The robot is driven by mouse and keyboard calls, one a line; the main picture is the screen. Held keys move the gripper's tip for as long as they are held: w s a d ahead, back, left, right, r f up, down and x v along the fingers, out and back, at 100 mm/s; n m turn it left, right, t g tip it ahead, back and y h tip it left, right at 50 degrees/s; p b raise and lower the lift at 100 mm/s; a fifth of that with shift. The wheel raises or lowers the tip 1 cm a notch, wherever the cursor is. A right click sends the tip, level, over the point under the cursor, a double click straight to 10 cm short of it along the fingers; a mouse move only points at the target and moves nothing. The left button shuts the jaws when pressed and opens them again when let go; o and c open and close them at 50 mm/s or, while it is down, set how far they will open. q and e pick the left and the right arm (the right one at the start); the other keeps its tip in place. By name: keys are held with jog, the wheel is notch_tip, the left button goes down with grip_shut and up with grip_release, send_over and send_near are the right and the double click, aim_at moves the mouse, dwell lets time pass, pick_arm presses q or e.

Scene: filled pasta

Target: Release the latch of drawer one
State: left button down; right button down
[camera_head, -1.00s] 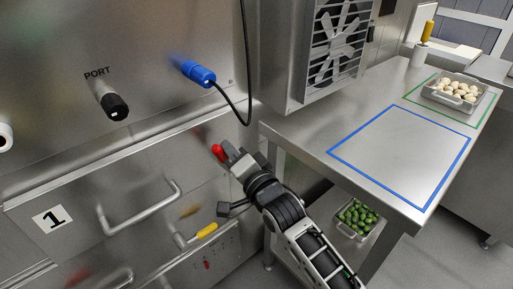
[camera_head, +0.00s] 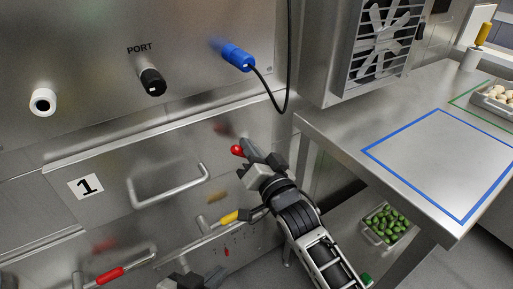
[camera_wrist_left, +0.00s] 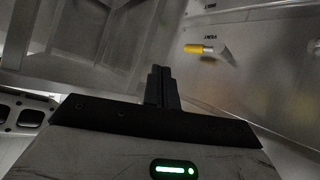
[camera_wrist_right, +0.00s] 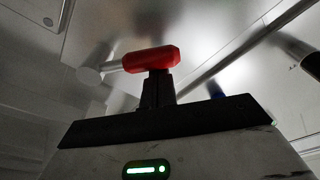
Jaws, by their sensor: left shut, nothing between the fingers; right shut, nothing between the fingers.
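Drawer one's front (camera_head: 120,190) carries a "1" label (camera_head: 86,187) and a bar handle (camera_head: 170,188). A red-gripped latch lever (camera_head: 238,150) is up and right of that handle. In the right wrist view the red grip (camera_wrist_right: 152,59) lies across the tips of my right gripper (camera_wrist_right: 158,78), with its metal pivot at the left. My right gripper (camera_head: 248,153) is shut, its tips at the grip; I cannot tell if they touch. My left gripper (camera_head: 212,275) is shut and empty at the bottom edge, partly cut off. It also shows in the left wrist view (camera_wrist_left: 160,72).
A yellow-gripped lever (camera_head: 230,216) sits below drawer one's handle. Another red-gripped lever (camera_head: 109,275) is lower left. Above are a white port (camera_head: 43,102), a black port knob (camera_head: 152,81) and a blue plug (camera_head: 238,57) with a hanging cable. A steel table (camera_head: 350,133) stands right.

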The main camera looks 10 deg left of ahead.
dwell(0.3)
notch_tip(320, 180, up, 3)
jog(key=w+d+p, duration=0.2)
jog(key=p, duration=0.2)
pick_arm(q)
jog(key=shift+w+a+r+b, duration=0.3)
jog(key=shift+r+b, duration=0.1)
jog(key=shift+r, duration=0.2)
pick_arm(e)
jog(key=v, duration=0.9)
jog(key=shift+s, duration=0.3)
pick_arm(q)
jog(key=shift+s, duration=0.1)
jog(key=shift+a+r+p, duration=0.1)
jog(key=shift+p, duration=0.4)
pick_arm(e)
jog(key=s+d+f+n+g+h, duration=0.2)
jog(key=s+d+f+g+h, duration=0.2)
jog(key=s+d+f+h, duration=0.4)
jog(key=s+d+f, duration=0.7)
jog(key=s+d, duration=0.1)
jog(key=d, duration=0.1)
jog(key=shift+g+h, duration=0.3)
